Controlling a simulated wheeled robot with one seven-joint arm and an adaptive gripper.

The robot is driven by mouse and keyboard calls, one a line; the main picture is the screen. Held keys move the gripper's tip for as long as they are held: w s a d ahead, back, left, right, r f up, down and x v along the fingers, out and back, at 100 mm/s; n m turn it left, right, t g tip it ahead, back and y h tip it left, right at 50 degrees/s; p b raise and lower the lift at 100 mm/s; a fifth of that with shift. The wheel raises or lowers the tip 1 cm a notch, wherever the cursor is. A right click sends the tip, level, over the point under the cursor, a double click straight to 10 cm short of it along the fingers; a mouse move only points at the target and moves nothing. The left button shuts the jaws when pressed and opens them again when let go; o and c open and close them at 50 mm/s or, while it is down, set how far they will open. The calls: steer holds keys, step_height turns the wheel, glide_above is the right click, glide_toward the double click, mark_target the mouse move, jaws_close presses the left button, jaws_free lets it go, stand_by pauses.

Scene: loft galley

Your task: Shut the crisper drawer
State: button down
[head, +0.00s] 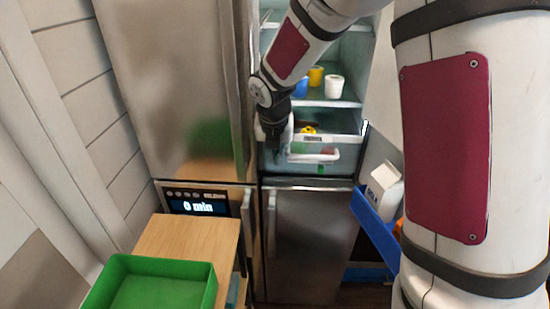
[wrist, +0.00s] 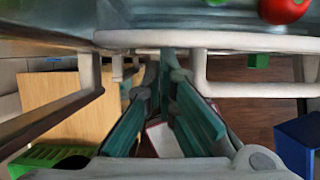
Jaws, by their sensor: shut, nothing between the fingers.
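The crisper drawer (head: 340,158) sticks out of the lower part of the open fridge, with a white front handle (head: 308,156). Inside it are a yellow item (head: 309,130) and reddish and green things, partly seen through its clear front. In the wrist view the drawer's pale front edge (wrist: 240,41) crosses the top, with the handle (wrist: 255,90) below it and a tomato (wrist: 284,10) behind it. My gripper (head: 277,152) is shut and empty at the drawer's left front. In the wrist view its fingertips (wrist: 167,58) meet just left of the handle; contact is unclear.
The fridge door stands open at right, its blue shelf (head: 376,226) holding a carton (head: 383,187). Cups (head: 334,84) stand on the shelf above the drawer. A steel cabinet (head: 180,90) rises at left. A green tray (head: 150,284) sits on a wooden top (head: 190,240).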

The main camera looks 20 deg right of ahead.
steer(key=w+d, duration=0.2)
steer(key=w, duration=0.2)
steer(key=w+d+b, duration=0.1)
steer(key=w+d, duration=0.1)
steer(key=w, duration=0.3)
steer(key=w+d, duration=0.1)
steer(key=w, duration=0.4)
steer(key=shift+d+b, duration=0.4)
steer(key=shift+s+a, duration=0.1)
